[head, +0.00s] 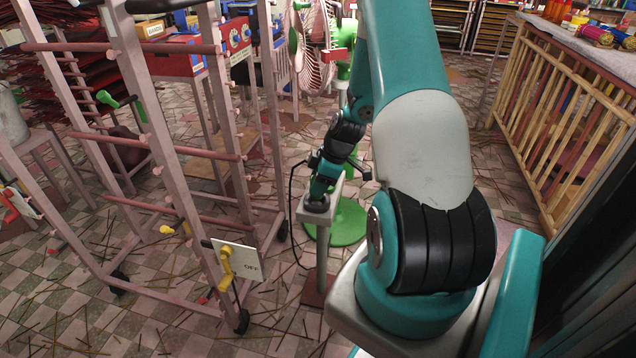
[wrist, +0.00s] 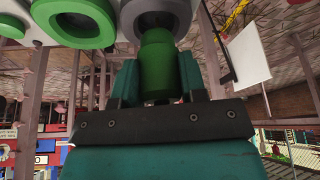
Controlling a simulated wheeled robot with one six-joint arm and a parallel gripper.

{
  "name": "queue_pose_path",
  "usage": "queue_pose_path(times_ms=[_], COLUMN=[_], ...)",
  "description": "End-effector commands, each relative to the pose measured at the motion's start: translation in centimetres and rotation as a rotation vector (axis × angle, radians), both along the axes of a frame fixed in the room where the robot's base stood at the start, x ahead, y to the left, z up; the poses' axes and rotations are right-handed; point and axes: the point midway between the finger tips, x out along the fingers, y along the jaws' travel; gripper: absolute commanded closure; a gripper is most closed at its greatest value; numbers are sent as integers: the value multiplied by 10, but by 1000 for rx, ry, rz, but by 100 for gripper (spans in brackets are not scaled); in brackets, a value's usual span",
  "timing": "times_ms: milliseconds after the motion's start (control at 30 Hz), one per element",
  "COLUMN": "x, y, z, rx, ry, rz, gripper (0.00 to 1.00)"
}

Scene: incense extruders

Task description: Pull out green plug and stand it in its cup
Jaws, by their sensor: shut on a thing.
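My gripper (wrist: 157,72) is shut on the green plug (wrist: 158,52), with one teal finger on each side of it. The plug's far end meets a grey round cup (wrist: 158,6) at the top of the wrist view; I cannot tell how deep it sits. A green ring (wrist: 50,22) is beside the grey cup on the same pale bar. In the head view my gripper (head: 320,190) is low over a narrow pale stand (head: 322,245). The plug cannot be made out there.
A pink fan (head: 311,50) and a green round base (head: 346,225) are behind the stand. A wooden-slatted counter (head: 560,125) lines the right.

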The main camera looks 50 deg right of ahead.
Motion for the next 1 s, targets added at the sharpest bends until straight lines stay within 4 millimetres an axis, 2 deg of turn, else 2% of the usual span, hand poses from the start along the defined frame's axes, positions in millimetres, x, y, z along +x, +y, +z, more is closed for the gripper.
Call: queue_pose_path(times_ms=[1000], x=[0], y=[0], z=[-21], rx=[0], ry=[0], rz=[0], gripper=[85])
